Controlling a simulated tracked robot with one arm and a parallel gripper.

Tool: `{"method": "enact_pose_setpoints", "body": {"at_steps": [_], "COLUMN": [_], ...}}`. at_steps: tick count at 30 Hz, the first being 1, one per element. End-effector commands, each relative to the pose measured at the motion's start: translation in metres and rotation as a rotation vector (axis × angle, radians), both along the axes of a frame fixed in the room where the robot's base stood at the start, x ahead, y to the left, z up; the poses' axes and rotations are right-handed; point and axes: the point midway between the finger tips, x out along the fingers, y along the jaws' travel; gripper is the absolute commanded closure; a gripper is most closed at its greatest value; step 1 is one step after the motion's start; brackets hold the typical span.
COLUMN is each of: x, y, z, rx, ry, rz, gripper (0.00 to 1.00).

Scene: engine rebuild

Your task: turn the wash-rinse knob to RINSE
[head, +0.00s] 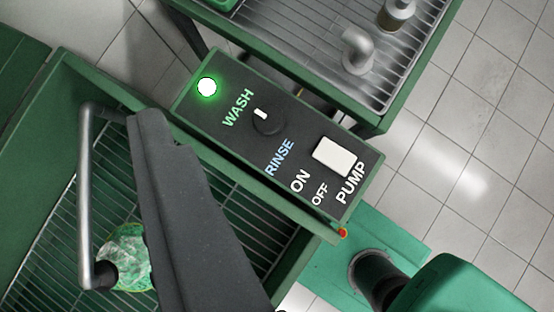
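The wash-rinse knob (269,124) is a small dark round knob on the black control panel (222,123). Its white mark lies on the upper-left side of the knob, nearer the green word WASH than the blue word RINSE. A dark grey tapered part, seemingly my gripper (150,120), reaches up from the bottom edge. Its tip is left of the panel, well apart from the knob. Two separate fingers cannot be made out, and nothing is seen held at the tip.
A green lamp (207,87) glows on the panel. A white pump switch (335,156) sits beside ON and OFF. A bent metal pipe (85,190) stands over the grated green basin (38,262). A grey slatted tray (290,38) lies behind the panel. Tiled floor is at right.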

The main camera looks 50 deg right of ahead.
Motion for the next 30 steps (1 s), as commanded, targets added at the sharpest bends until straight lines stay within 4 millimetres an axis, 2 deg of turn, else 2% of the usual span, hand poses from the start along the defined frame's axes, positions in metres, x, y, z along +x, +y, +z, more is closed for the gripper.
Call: {"method": "enact_pose_setpoints", "body": {"at_steps": [2,6,12,21,30], "x": [0.012,0.026,0.035,0.025,0.010], "y": [-0.016,-0.037,-0.066,-0.093,-0.099], "z": [0.000,-0.020,-0.050,-0.096,-0.123], "rx": [0.070,0.196,0.367,0.587,0.693], "ry": [0.060,0.157,0.291,0.488,0.601], "rz": [-0.092,-0.253,-0.497,-0.869,-1.080], "gripper": [0.41,0.41,0.41,0.41,0.41]}}
